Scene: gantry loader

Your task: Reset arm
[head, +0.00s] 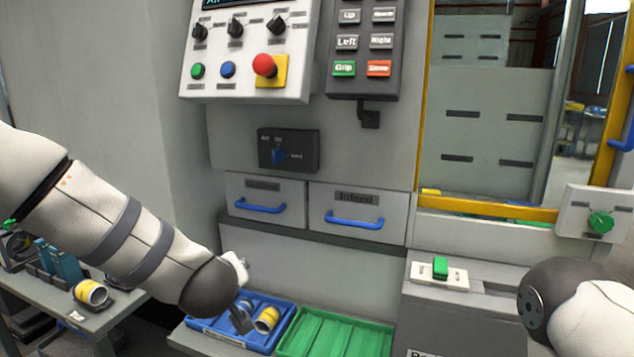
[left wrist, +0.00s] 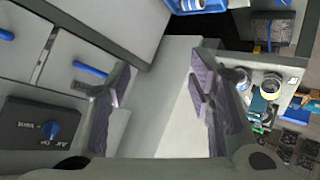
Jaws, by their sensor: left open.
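My left arm comes in from the left in the head view, and its dark wrist hides most of the left gripper there. In the left wrist view the left gripper (left wrist: 160,95) is open, with nothing between its fingers. Behind the fingers are the pale machine front and the drawers with blue handles (left wrist: 88,72). My right arm shows only as a dark and white link at the lower right of the head view; its gripper is out of the picture.
A blue tray (head: 207,337) with yellow-labelled cans and an empty green tray (head: 335,335) lie below two drawers (head: 358,208). Above are a control panel with a red stop button (head: 264,65), a button pendant (head: 364,45) and a dark selector box (head: 305,152). A side table (head: 122,308) stands left.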

